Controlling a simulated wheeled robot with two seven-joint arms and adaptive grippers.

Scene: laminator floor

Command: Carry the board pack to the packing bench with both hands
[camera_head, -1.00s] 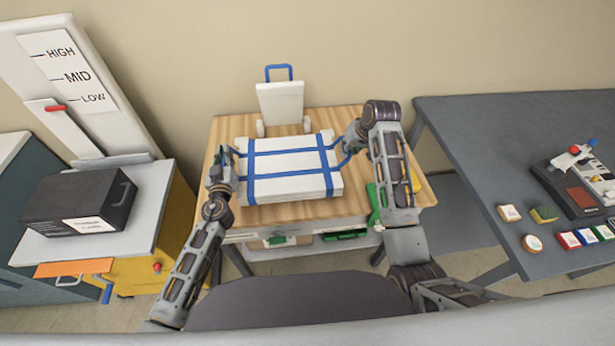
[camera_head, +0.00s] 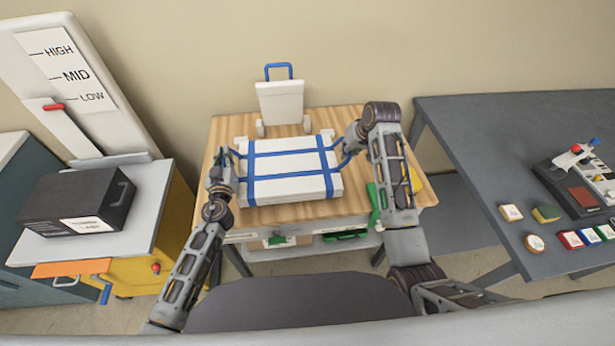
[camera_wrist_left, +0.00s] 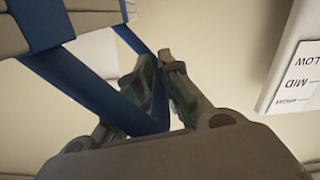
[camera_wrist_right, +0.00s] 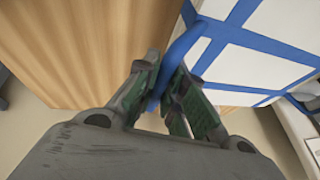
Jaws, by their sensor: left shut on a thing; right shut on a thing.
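The board pack (camera_head: 288,165) is a white flat stack bound with blue straps, at the middle of the head view. It is over the wooden bench top (camera_head: 240,128); whether it touches is hard to tell. My left gripper (camera_head: 229,160) is at its left end, shut on a blue strap handle (camera_wrist_left: 95,90). My right gripper (camera_head: 352,147) is at its right end, shut on the other blue strap handle (camera_wrist_right: 182,50). The pack looks about level. The fingertips are small in the head view but clear in both wrist views.
A white hand cart (camera_head: 280,103) with a blue handle is behind the pack. At left, a black box (camera_head: 78,203) lies on a grey-topped yellow lift (camera_head: 150,215) with a HIGH/MID/LOW scale. At right, a dark table (camera_head: 480,130) holds a device and several small blocks.

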